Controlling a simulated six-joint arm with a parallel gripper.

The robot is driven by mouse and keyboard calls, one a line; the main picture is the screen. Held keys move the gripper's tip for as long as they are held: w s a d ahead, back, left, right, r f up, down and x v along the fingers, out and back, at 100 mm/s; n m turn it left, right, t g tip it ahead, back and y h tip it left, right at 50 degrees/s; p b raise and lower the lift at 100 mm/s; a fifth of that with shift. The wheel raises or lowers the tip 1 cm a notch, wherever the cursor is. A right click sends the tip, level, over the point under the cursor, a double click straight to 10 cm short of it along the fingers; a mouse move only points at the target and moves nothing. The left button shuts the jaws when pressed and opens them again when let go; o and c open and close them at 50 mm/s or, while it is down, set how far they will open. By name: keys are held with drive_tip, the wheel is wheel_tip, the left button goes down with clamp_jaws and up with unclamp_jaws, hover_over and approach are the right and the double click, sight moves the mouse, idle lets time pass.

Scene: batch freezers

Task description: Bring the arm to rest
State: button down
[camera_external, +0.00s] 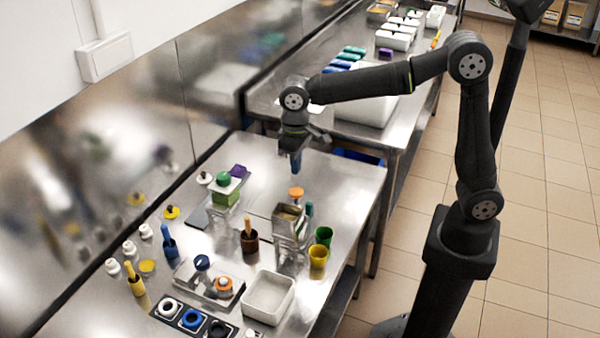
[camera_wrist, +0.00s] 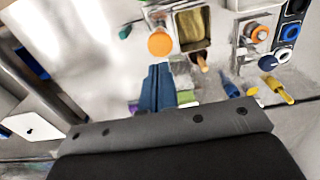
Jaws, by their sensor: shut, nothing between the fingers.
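My dark arm reaches in from the right in the external view. My gripper (camera_external: 296,163) points down above the far part of the near steel table (camera_external: 345,190). Its blue fingers are shut with nothing between them and hang clear of the table top. In the wrist view the closed blue fingers (camera_wrist: 157,72) show at the middle, next to an orange round top (camera_wrist: 160,44) below them.
Near the gripper stand an orange-topped item (camera_external: 296,193), a metal container (camera_external: 289,220), and green (camera_external: 323,236) and yellow cups (camera_external: 318,257). A white tray (camera_external: 268,297) lies at the front. A second steel table with a white bin (camera_external: 365,105) stands behind.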

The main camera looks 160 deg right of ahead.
sight(296, 191)
drive_tip(key=shift+f, duration=3.3)
